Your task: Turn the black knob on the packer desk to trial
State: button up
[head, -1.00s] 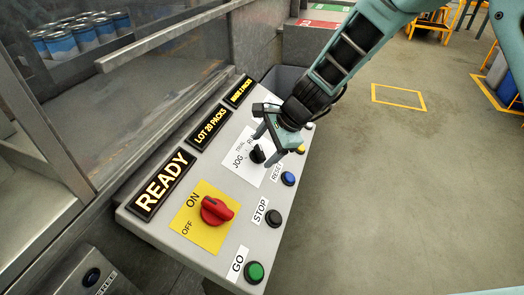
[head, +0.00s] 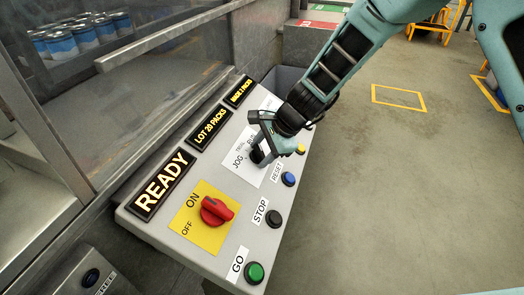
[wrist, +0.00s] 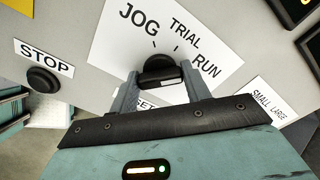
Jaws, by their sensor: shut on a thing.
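The black knob (head: 257,156) is on the sloped packer desk (head: 172,232), on a white plate marked JOG, TRIAL and RUN. In the wrist view the knob (wrist: 159,68) sits between the two fingers of my gripper (wrist: 162,80), which is shut on it. The label TRIAL (wrist: 186,34) lies between JOG and RUN beyond the knob. I cannot tell for sure which label the knob points to. In the head view my gripper (head: 262,150) partly covers the knob and the plate.
A red ON/OFF switch (head: 215,210) sits on a yellow plate nearer the front. Green GO (head: 254,272), black STOP (head: 274,218), blue RESET (head: 288,179) and yellow (head: 300,149) buttons line the right edge. Lit displays, one reading READY (head: 161,184), line the left.

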jog(key=shift+o, duration=0.2)
jog(key=n+b, duration=0.2)
jog(key=n, duration=0.1)
jog(key=shift+f+n+b, duration=0.1)
jog(key=shift+n+b, duration=1.5)
jog(key=shift+n, duration=1.1)
jog(key=shift+c, duration=0.2)
jog(key=o, duration=1)
jog(key=v, duration=1.7)
jog(key=shift+d+r, duration=0.25)
